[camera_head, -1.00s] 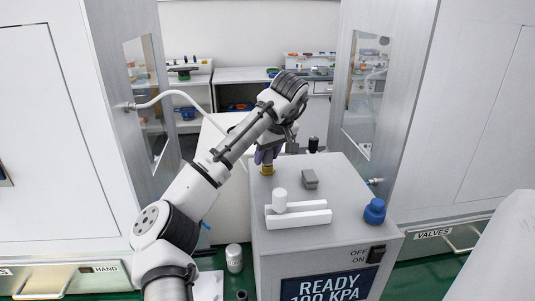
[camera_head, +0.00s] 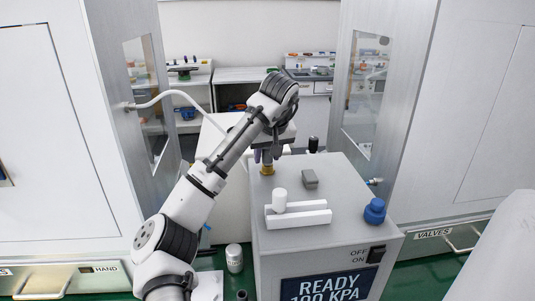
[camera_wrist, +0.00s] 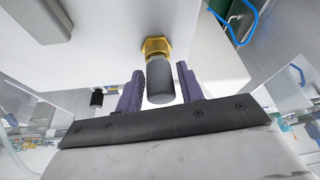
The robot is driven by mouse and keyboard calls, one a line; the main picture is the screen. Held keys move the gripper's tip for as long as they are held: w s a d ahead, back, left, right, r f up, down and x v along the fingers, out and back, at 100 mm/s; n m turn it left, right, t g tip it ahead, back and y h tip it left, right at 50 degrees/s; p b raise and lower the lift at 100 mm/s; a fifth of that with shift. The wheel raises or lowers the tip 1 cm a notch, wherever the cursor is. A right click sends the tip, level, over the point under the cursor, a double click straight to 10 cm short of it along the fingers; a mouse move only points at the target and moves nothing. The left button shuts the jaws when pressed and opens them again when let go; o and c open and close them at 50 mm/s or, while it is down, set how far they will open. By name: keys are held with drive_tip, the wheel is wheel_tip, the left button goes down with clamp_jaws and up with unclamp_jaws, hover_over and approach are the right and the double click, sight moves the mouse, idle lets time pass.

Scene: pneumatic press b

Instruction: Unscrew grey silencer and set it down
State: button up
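The grey silencer (camera_wrist: 160,82) is a dark grey cylinder seated on a brass hex fitting (camera_wrist: 156,47) in the wrist view. The brass fitting also shows in the head view (camera_head: 267,170) on top of the grey press box (camera_head: 345,205), near its back left corner. My gripper (camera_wrist: 161,88) has its two purple fingers on either side of the silencer, with a small gap visible at each side. In the head view my gripper (camera_head: 266,156) is directly above the brass fitting, and its fingers hide most of the silencer.
An OFF/ON switch (camera_head: 376,254) sits at the front. A black-topped part (camera_head: 313,145) stands behind.

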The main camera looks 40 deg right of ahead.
drive_tip(key=shift+m+h, duration=0.3)
drive_tip(key=shift+m, duration=0.5)
drive_tip(key=shift+m+g+h, duration=0.3)
drive_tip(key=shift+m+g, duration=0.1)
drive_tip(key=shift+m, duration=0.5)
drive_tip(key=shift+m, duration=0.9)
drive_tip(key=c, duration=0.6)
drive_tip(key=shift+o, duration=0.2)
drive_tip(key=shift+n, duration=0.9)
drive_tip(key=shift+n, duration=0.9)
